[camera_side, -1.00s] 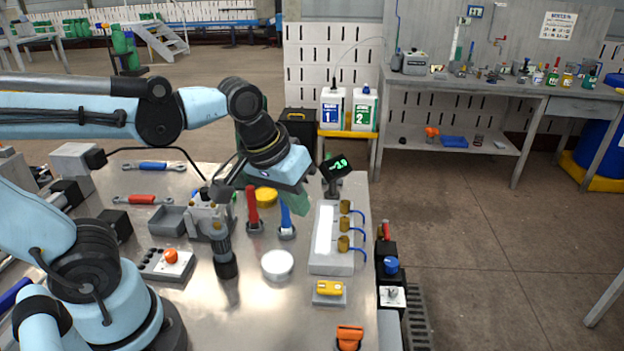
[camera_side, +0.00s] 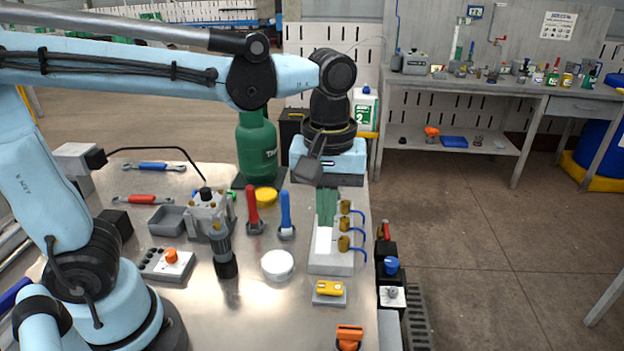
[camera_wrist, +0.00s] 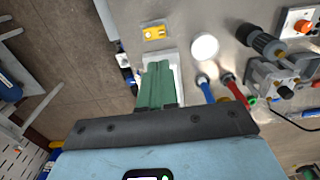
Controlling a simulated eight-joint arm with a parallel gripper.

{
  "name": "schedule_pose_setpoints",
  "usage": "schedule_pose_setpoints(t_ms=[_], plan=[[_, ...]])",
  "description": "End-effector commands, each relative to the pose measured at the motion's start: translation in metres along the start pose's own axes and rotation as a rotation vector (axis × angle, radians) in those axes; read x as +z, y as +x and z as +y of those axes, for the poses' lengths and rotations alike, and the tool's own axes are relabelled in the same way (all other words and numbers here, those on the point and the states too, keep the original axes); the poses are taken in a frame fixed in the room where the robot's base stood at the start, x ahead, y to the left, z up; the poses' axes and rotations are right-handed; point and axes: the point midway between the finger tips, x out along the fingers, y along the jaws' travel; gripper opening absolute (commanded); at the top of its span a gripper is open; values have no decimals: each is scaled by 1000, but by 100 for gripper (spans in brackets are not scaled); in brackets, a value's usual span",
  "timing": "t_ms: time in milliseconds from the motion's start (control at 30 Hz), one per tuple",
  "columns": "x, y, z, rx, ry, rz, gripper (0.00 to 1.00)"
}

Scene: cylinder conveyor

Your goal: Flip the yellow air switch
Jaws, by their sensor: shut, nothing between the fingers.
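The yellow air switch (camera_side: 329,288) sits on a small grey base near the front right of the metal table. In the wrist view the yellow switch (camera_wrist: 155,32) is at the top, beyond my fingertips. My gripper (camera_side: 325,222) points down with its green fingers shut and empty. It is over the white block with brass fittings (camera_side: 322,262), behind the switch and apart from it. In the wrist view my shut green fingers (camera_wrist: 157,66) overlap that white block. Whether the fingers touch the block cannot be told.
Red (camera_side: 253,207) and blue (camera_side: 286,212) upright handles stand left of my gripper. A white round disc (camera_side: 278,265) lies left of the switch. An orange part (camera_side: 349,338) is in front of it. A black box with a blue knob (camera_side: 391,266) is at the right edge.

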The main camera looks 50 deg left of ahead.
Motion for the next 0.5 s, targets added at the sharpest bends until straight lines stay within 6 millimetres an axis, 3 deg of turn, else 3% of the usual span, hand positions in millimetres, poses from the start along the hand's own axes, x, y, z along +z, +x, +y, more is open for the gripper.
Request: schedule_pose_setpoints(t_ms=[167, 500], plan=[[0, 11, 0, 1, 0, 0, 0], [0, 58, 0, 1, 1, 1, 0]])
